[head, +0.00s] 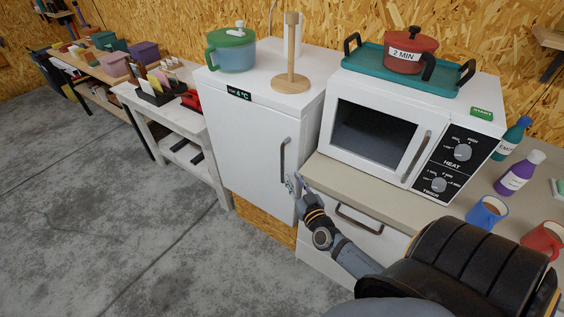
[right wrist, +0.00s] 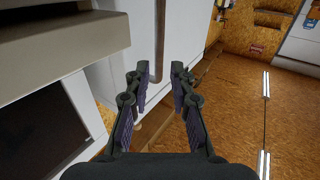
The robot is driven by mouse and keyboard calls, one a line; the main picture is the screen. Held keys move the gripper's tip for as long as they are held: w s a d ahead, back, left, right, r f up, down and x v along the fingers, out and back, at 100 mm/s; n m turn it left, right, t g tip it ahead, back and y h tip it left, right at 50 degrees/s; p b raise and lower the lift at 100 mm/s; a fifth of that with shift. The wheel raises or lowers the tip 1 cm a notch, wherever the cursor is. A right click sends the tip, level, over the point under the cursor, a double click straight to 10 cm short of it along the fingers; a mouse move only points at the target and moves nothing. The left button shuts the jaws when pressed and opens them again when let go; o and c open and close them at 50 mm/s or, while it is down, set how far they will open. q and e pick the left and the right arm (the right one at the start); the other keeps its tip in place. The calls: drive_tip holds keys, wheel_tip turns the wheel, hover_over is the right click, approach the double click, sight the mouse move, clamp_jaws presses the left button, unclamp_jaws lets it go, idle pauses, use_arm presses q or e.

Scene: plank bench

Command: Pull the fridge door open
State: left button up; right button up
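The white fridge (head: 232,97) stands left of the microwave, and its door (head: 245,150) looks shut. A grey vertical bar handle (head: 283,158) sits near the door's right edge. My right gripper (head: 293,182) is by the lower end of the handle. In the right wrist view, the fingers of my right gripper (right wrist: 157,85) are spread apart with nothing held. There the handle (right wrist: 159,38) lies in line with the gap between the fingertips; I cannot tell whether they touch it. My left gripper is not in view.
A microwave (head: 370,137) stands on the counter (head: 345,183), right of the fridge, above a drawer (head: 352,225). A green pot (head: 231,55) and a wooden stand (head: 291,85) are on the fridge. A white side table (head: 160,110) is at left. The concrete floor (head: 150,230) before the fridge is clear.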

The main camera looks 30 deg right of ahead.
sight(283, 162)
drive_tip(key=w, duration=0.3)
drive_tip(key=w+d+b, duration=0.1)
drive_tip(key=w, duration=0.3)
drive_tip(key=w+d, duration=0.1)
drive_tip(key=w, duration=0.2)
drive_tip(key=shift+w+d, duration=0.1)
drive_tip(key=shift+w, duration=0.05)
clamp_jaws()
drive_tip(key=shift+f, duration=0.1)
